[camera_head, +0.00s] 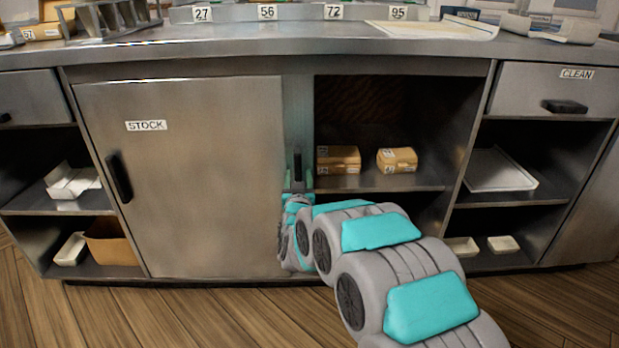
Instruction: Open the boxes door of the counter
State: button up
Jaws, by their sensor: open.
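The counter (420,66) has a middle bay that stands open, with two brown boxes (338,159) (397,160) on its shelf. A narrow upright metal strip (297,105) with a dark handle (297,165) shows at the bay's left side, beside the STOCK panel. It looks like the edge part of the boxes door; whether the rest lies behind the STOCK panel cannot be told. My gripper (298,178) is open at that handle, with teal fingers on either side of it. Whether they touch it cannot be told. My arm hides the bay's lower part.
The STOCK panel (200,190), with a dark handle (119,179) at its left, covers the left bay. Open shelves with trays flank both sides. A drawer marked CLEAN (550,90) is at right. Wood floor (200,310) lies in front. Number tags and trays stand on top.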

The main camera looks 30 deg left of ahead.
jog(key=w+d+b, duration=0.3)
jog(key=w+d, duration=0.5)
jog(key=d, duration=0.4)
jog(key=w+d+b, duration=0.3)
jog(key=w+d, duration=0.5)
jog(key=d, duration=0.4)
jog(key=v, duration=0.7)
jog(key=shift+w+d, duration=0.2)
